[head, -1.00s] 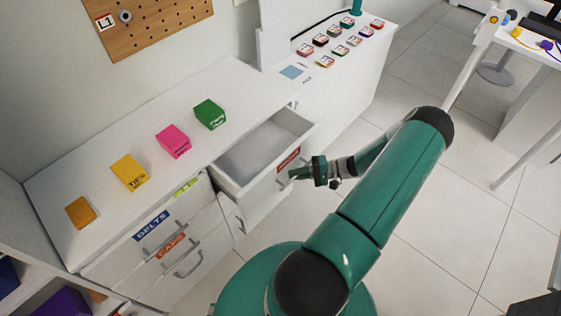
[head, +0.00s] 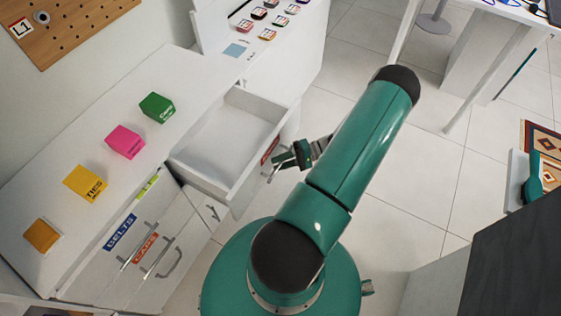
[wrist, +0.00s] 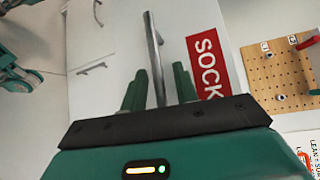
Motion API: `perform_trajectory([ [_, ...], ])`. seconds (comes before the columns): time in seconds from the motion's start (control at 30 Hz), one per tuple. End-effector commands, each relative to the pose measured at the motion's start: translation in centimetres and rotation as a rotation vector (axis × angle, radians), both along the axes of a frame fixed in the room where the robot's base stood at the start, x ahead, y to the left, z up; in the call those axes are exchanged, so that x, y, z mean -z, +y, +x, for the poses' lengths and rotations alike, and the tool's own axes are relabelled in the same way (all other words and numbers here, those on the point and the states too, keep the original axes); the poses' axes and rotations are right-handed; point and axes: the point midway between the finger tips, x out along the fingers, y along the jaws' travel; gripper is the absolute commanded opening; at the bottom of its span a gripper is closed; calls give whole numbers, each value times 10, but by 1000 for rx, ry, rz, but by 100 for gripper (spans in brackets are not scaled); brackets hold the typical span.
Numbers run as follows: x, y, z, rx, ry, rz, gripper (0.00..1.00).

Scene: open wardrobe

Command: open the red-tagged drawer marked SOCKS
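The red-tagged drawer (head: 222,140) stands pulled well out of the white cabinet in the head view, and its inside looks empty. Its red tag (wrist: 211,63) reads "SOCK" in the wrist view, with the last letter cut off or hidden. The drawer's bar handle (wrist: 153,50) rises between the two green fingers in the wrist view. My gripper (wrist: 158,90) has its fingers apart, one on each side of the handle, with narrow gaps showing. In the head view my gripper (head: 283,160) is at the drawer's front, and the contact there is too small to tell.
Other drawers, tagged BELTS (head: 121,232) and a red-orange tag (head: 145,247), are shut at the left. Green (head: 157,107), pink (head: 125,141), yellow (head: 86,183) and orange (head: 41,235) boxes stand on the cabinet top.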

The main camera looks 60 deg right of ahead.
Motion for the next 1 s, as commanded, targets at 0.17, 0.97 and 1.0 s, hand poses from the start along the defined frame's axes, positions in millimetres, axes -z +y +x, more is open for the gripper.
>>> perform_trajectory([
  [0.17,0,0,0,1,1,-1,32],
  [0.97,-15,-86,-79,1,1,-3,32],
  [1.0,-16,-90,-83,2,1,-2,32],
])
